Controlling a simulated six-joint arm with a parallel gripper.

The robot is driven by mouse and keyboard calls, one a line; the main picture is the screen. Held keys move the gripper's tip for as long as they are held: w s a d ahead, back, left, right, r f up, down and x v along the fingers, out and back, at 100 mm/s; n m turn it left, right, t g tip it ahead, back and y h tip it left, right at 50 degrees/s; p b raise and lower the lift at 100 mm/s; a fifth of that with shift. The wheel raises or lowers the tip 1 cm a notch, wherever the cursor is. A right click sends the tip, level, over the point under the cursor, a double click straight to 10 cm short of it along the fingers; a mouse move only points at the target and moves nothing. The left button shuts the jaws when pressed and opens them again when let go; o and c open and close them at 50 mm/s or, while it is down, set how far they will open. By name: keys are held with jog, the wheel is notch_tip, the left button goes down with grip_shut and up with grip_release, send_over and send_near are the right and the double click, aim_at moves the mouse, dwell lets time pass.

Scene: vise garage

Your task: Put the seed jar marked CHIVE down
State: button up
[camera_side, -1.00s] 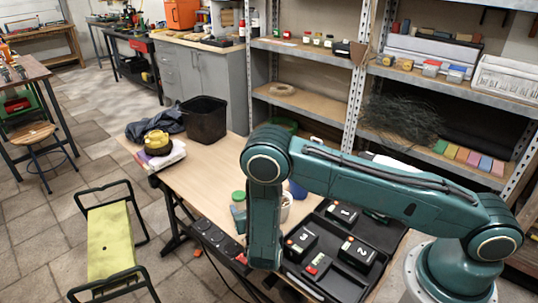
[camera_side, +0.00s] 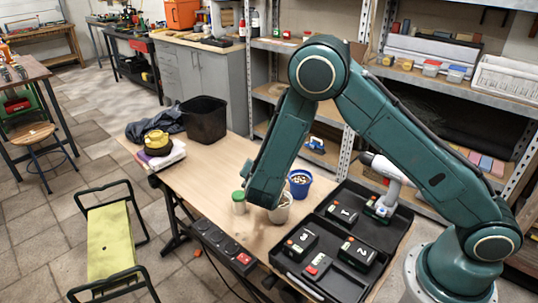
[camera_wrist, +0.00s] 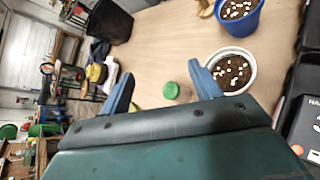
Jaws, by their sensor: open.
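A small jar with a green lid (camera_side: 238,202) stands upright on the wooden table, near its front-left edge. Its marking cannot be read. In the wrist view, its round green lid (camera_wrist: 171,90) shows from above. My gripper (camera_wrist: 160,70) is open, with two blue fingers spread wide. The jar lid shows between the fingers in that view, with clear space on both sides and nothing held. In the side view, my wrist is above and just right of the jar, and the fingers cannot be made out.
A white pot (camera_wrist: 232,72) of dark soil with pale bits stands close beside the right finger. A blue pot (camera_side: 299,184) stands behind it. An open black case (camera_side: 330,262) with numbered batteries and a drill (camera_side: 384,185) lies right. Bare tabletop (camera_side: 205,170) extends left.

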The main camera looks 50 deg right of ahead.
jog(key=s+d+r+m+g+y, duration=0.2)
jog(key=s+r+m, duration=0.4)
jog(key=r+m, duration=0.15)
jog(key=s+d+r+m+g+y, duration=0.2)
jog(key=s+r+m, duration=0.5)
jog(key=r, duration=0.2)
jog(key=s+a+r+m+y, duration=0.2)
jog(key=s+r+m, duration=0.1)
jog(key=s, duration=0.7)
jog(key=s+a+r+m+y, duration=0.2)
jog(key=s+r+m, duration=0.1)
jog(key=s, duration=0.6)
jog(key=shift+s+a+r, duration=0.15)
jog(key=shift+s+r, duration=0.25)
jog(key=shift+r, duration=0.05)
